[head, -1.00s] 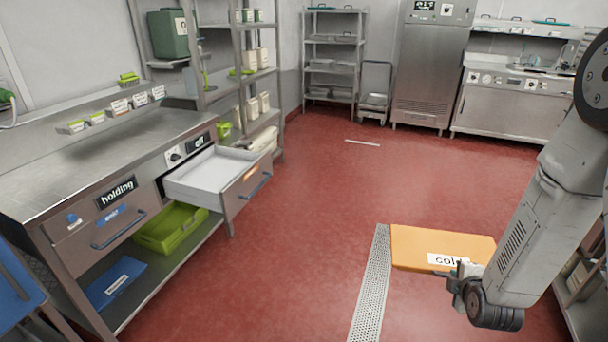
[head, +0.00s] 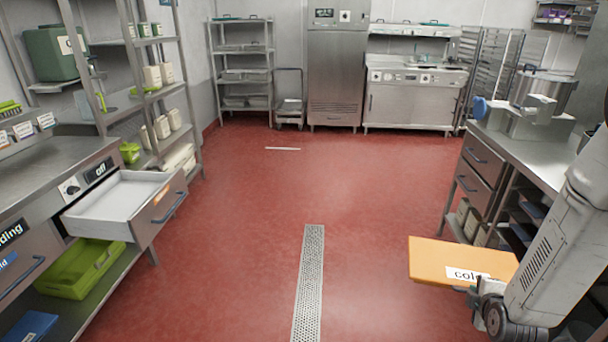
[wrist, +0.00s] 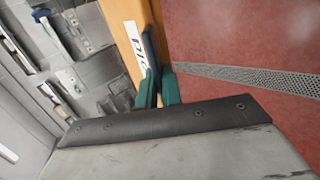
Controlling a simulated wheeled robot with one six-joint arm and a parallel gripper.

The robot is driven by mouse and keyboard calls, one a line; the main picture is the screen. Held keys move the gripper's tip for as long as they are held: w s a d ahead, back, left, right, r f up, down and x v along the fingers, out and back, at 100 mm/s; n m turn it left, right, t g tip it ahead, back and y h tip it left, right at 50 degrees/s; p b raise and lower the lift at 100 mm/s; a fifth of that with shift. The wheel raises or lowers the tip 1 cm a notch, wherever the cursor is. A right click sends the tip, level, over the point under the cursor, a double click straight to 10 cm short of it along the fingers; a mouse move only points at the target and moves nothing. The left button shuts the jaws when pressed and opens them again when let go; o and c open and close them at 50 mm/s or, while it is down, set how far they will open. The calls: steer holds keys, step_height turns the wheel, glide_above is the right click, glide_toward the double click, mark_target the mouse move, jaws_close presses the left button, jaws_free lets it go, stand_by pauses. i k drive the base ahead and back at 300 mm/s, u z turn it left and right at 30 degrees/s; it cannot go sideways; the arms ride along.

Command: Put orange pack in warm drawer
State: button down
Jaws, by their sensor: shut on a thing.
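The orange pack (head: 445,259) is a flat slab with a white label reading "col…", partly cut off by my gripper. My gripper (head: 476,293) is shut on its near edge and holds it out level above the floor at the lower right of the head view. In the wrist view the green fingertips (wrist: 158,88) pinch the orange pack (wrist: 122,18) beside its label. An open, empty-looking white drawer (head: 115,196) juts from the steel counter at the left, under a panel marked "off". My gripper is far to the right of this drawer.
A green bin (head: 82,268) sits on the shelf below the drawer. Another counter (head: 545,155) with drawers and a mixing kettle (head: 535,92) stands at the right. The red floor between is clear, with a drain grate (head: 309,285).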

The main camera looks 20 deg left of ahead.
mark_target(123, 199)
steer(key=z, duration=0.2)
steer(key=i, duration=1.1)
steer(key=u, duration=0.4)
steer(key=i, duration=0.85)
steer(key=u, duration=1.3)
steer(key=i, duration=0.55)
steer(key=u, duration=0.6)
steer(key=i, duration=1.3)
steer(key=u, duration=0.1)
